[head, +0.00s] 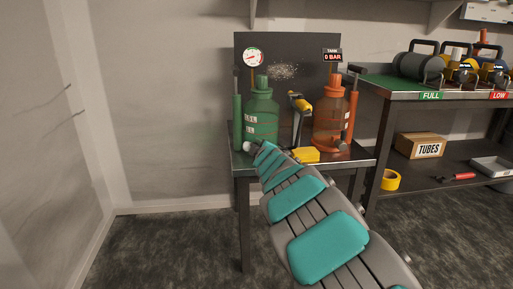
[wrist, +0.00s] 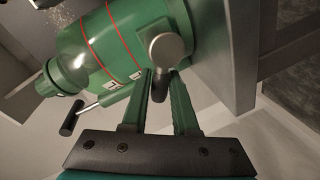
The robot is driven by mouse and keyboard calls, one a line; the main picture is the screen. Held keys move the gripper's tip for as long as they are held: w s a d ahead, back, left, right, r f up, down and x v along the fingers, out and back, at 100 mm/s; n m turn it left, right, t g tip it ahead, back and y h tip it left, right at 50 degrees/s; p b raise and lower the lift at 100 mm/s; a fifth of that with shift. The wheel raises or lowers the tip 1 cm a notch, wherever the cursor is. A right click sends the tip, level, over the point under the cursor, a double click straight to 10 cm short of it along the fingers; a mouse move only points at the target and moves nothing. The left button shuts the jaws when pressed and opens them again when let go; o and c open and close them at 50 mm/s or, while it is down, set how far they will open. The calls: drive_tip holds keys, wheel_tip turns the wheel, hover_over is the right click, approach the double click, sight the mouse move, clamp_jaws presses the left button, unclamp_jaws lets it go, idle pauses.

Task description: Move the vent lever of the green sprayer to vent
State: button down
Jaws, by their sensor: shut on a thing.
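The green sprayer (head: 262,117) stands upright on the bench at the left; it fills the upper part of the wrist view (wrist: 130,40), tilted there by the camera. Its vent lever (wrist: 167,50) has a round grey hub low on the body, with a dark arm between my fingertips. My gripper (wrist: 159,88) is shut on that lever arm. In the head view my arm reaches to the sprayer's lower front and mostly hides the gripper and lever. I cannot read any lever position marks.
An orange sprayer (head: 329,122) stands to the right, with a yellow-handled tool (head: 300,102) between them. A yellow block (head: 306,155) lies at the bench's front. The green pump's black T-handle (wrist: 72,117) is near my gripper. The tank display (head: 333,56) reads 0 BAR.

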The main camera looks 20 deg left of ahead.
drive_tip(key=shift+f, duration=0.1)
drive_tip(key=c, duration=0.7)
unclamp_jaws()
drive_tip(key=shift+a, duration=0.1)
drive_tip(key=shift+p+v, duration=0.4)
drive_tip(key=shift+v, duration=3.55)
